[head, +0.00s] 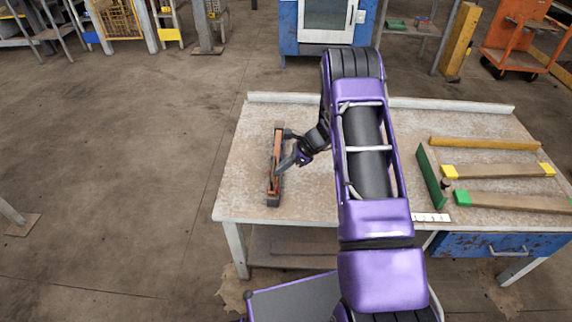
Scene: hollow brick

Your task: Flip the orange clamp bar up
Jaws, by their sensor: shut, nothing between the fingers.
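The orange clamp bar (277,152) is a narrow strip on a long dark fixture (273,200) on the left part of the workbench. It appears to lie along the fixture, pointing away from me; its exact tilt is hard to tell. My gripper (281,169) reaches in from the right, with its fingers shut and empty. The fingertips are at the bar's right side near its middle; I cannot tell whether they touch. The fingers cover a small part of the bar and fixture.
The workbench (245,185) has a raised back edge. A white marked strip (430,217) lies near the front. The bench is clear left of the fixture.

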